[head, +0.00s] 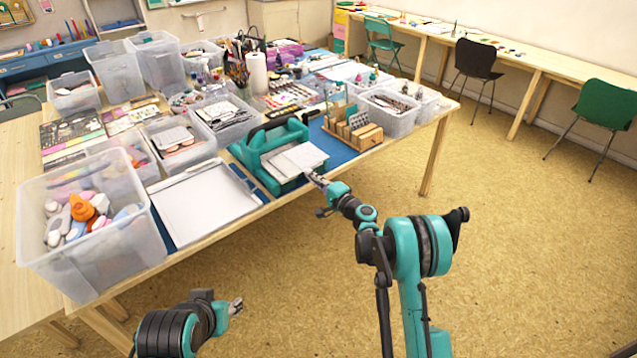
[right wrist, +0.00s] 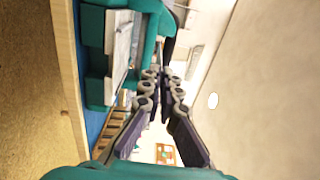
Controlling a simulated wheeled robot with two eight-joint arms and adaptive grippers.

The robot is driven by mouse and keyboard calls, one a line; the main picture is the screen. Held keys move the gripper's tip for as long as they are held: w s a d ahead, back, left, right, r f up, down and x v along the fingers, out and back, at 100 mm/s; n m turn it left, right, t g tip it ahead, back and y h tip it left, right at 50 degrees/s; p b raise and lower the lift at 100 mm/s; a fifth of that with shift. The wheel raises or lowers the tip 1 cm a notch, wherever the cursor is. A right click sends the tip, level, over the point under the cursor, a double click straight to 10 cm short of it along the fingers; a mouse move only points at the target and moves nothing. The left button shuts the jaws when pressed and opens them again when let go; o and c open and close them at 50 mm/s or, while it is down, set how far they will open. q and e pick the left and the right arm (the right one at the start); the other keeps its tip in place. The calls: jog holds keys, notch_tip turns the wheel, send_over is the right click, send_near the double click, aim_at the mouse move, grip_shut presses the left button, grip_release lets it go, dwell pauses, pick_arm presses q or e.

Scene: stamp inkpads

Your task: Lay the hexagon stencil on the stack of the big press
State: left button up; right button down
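The big press (head: 262,148) is teal and stands near the table's front edge; it also shows in the right wrist view (right wrist: 97,60). Its pale stack (head: 299,159) lies on the press and appears sideways in the right wrist view (right wrist: 119,50). My right gripper (head: 309,174) is just in front of the stack. In the right wrist view its fingertips (right wrist: 161,71) are close together beside the press; whether a thin piece is between them is unclear. My left gripper (head: 238,304) is low in front of the table, away from everything. I cannot make out the hexagon stencil.
A wooden rack (head: 362,135) with upright plates stands right of the press on a blue mat (head: 333,147). A white tray (head: 205,204) lies to the left. Clear bins (head: 105,255) crowd the table's left side.

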aim_at(303, 169)
jog(key=x, duration=0.2)
jog(key=b+x, duration=0.1)
jog(key=x, duration=0.2)
jog(key=shift+f, duration=0.2)
jog(key=shift+s+f+b, duration=0.1)
jog(key=shift+f+b, duration=0.5)
jog(key=shift+f, duration=0.1)
jog(key=shift+f+b, duration=0.25)
jog(key=shift+b, duration=0.05)
